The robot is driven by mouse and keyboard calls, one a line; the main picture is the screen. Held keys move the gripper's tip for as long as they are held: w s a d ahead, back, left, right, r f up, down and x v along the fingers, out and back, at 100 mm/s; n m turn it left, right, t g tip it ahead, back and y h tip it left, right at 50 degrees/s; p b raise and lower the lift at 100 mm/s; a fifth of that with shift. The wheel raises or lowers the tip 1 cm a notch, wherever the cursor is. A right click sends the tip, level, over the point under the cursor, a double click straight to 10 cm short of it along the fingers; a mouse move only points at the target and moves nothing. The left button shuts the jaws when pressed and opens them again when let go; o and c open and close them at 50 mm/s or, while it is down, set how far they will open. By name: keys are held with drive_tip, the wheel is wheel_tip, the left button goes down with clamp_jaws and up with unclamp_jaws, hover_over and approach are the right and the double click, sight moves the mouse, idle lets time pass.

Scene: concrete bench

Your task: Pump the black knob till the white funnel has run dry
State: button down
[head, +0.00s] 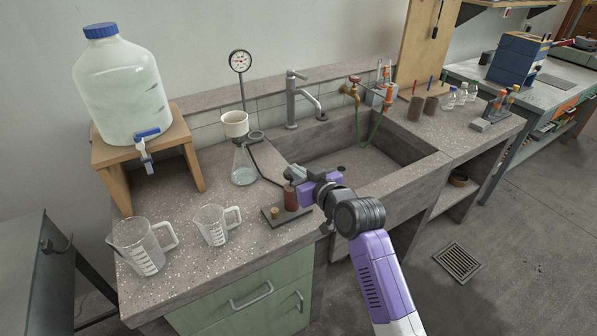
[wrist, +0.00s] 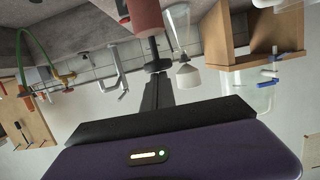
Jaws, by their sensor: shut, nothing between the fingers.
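The hand pump has a dark red body (head: 291,198) on a dark base plate at the bench's front edge. Its red body also shows in the upside-down wrist view (wrist: 147,18), with the black knob (wrist: 158,66) at its end. My gripper (head: 291,173) is shut and empty, right at the top of the pump; its closed fingers (wrist: 156,82) line up with the knob. I cannot tell whether they touch it. The white funnel (head: 235,129) sits upright on a clear conical flask (head: 243,170). Its inside looks beige; the liquid level is unclear.
A dark hose runs from flask to pump. A round gauge (head: 240,62) stands behind the flask. Two clear jugs (head: 143,248) (head: 214,226) stand front left, a large carboy (head: 122,90) on a wooden stand back left. The sink (head: 345,150) lies right of the pump.

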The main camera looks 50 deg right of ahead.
drive_tip(key=r+b+v, duration=0.1)
drive_tip(key=v, duration=0.9)
drive_tip(key=shift+r, duration=0.4)
idle(0.4)
drive_tip(key=r, duration=0.2)
drive_tip(key=r+p, duration=0.1)
drive_tip(key=shift+s+r, duration=0.3)
